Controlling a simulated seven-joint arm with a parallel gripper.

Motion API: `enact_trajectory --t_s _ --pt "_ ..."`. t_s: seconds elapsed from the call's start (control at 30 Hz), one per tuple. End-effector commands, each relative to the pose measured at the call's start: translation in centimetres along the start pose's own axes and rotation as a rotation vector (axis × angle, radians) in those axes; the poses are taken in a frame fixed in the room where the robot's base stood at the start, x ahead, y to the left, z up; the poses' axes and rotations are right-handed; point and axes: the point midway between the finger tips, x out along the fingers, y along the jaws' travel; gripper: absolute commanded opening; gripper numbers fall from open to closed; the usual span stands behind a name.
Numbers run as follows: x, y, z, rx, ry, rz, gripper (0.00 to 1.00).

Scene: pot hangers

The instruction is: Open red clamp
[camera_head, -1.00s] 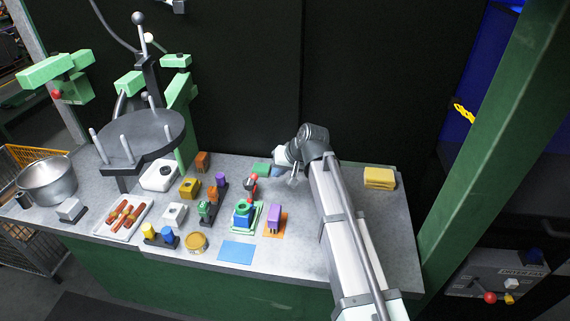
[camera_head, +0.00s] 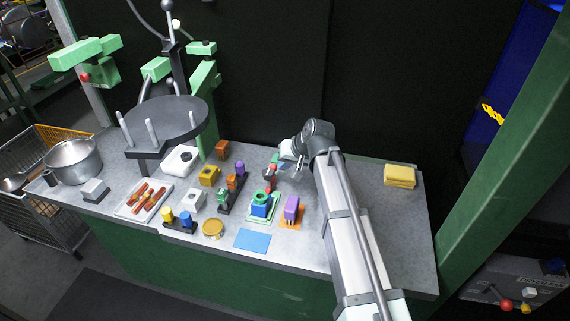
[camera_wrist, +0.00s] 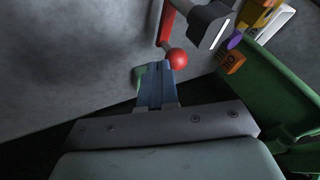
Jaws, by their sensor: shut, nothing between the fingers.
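The red clamp (camera_head: 271,171) stands on the grey worktop behind the green and blue stacked parts. In the wrist view its red lever (camera_wrist: 168,25) ends in a red ball knob (camera_wrist: 178,58), with a dark grey part with a white stripe (camera_wrist: 210,22) to the right. My gripper (camera_head: 284,163) is just right of the clamp in the head view. In the wrist view my gripper (camera_wrist: 153,70) is shut and empty. Its fingertips are right beside the ball knob, to its lower left; I cannot tell whether they touch it.
A purple block (camera_head: 291,208) on an orange plate, a blue plate (camera_head: 252,239) and a round tin (camera_head: 213,228) lie in front. Several coloured blocks stand to the left, below a dark round rack (camera_head: 165,118). A yellow sponge stack (camera_head: 400,176) lies right; worktop around it is clear.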

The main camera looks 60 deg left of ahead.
Motion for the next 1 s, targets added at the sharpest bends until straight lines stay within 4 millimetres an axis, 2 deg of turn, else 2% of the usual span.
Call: enact_trajectory --t_s 0.57,1.0 --pt "0.6 -0.5 -0.8 -0.117 -0.057 -0.056 0.00" --pt "2.0 -2.3 -2.0 -0.433 -0.209 -0.205 0.00"
